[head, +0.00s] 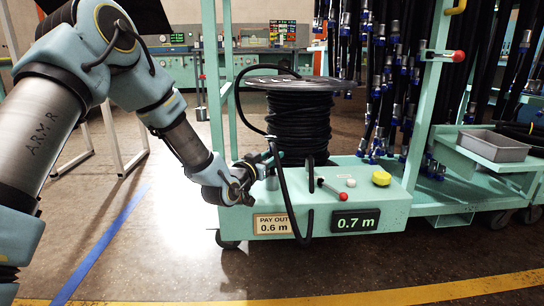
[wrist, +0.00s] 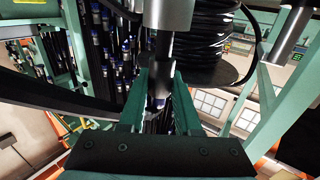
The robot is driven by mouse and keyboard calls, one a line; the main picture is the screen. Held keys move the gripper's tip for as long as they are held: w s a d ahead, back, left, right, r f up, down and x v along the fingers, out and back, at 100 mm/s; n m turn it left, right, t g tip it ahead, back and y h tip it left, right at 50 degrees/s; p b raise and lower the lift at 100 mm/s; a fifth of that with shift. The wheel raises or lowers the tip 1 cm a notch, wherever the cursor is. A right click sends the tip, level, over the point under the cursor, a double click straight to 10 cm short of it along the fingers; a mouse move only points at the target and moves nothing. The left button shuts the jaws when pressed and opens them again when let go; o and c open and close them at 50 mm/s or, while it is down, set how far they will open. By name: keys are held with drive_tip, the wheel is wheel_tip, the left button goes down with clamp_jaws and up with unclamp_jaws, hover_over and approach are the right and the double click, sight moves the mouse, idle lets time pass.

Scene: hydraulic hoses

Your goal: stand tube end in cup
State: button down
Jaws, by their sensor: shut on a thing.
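My gripper (head: 266,159) is beside the left of the black hose spool (head: 299,128), above the pale green box. In the wrist view my green fingers (wrist: 160,85) are shut on a dark tube end (wrist: 165,48) with a grey metal cylinder (wrist: 168,12) at the top of the picture. The black tube (head: 285,197) hangs from near my gripper in a loop over the box's front. I cannot pick out the cup for certain in either view.
The box (head: 397,205) carries signs reading "PAY OUT 0.6 m" (head: 272,224) and "0.7 m" (head: 355,222), a red-knobbed lever (head: 330,188), a white knob (head: 351,183) and a yellow knob (head: 381,178). Hanging hoses (head: 375,70) crowd the right. A grey tray (head: 494,146) stands beyond.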

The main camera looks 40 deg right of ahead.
drive_tip(key=shift+f+b, duration=0.85)
drive_tip(key=shift+f, duration=0.4)
drive_tip(key=c, duration=0.5)
unclamp_jaws()
drive_tip(key=p+v, duration=0.2)
drive_tip(key=v, duration=0.8)
drive_tip(key=shift+s+a+p, duration=0.15)
drive_tip(key=shift+a+p, duration=0.2)
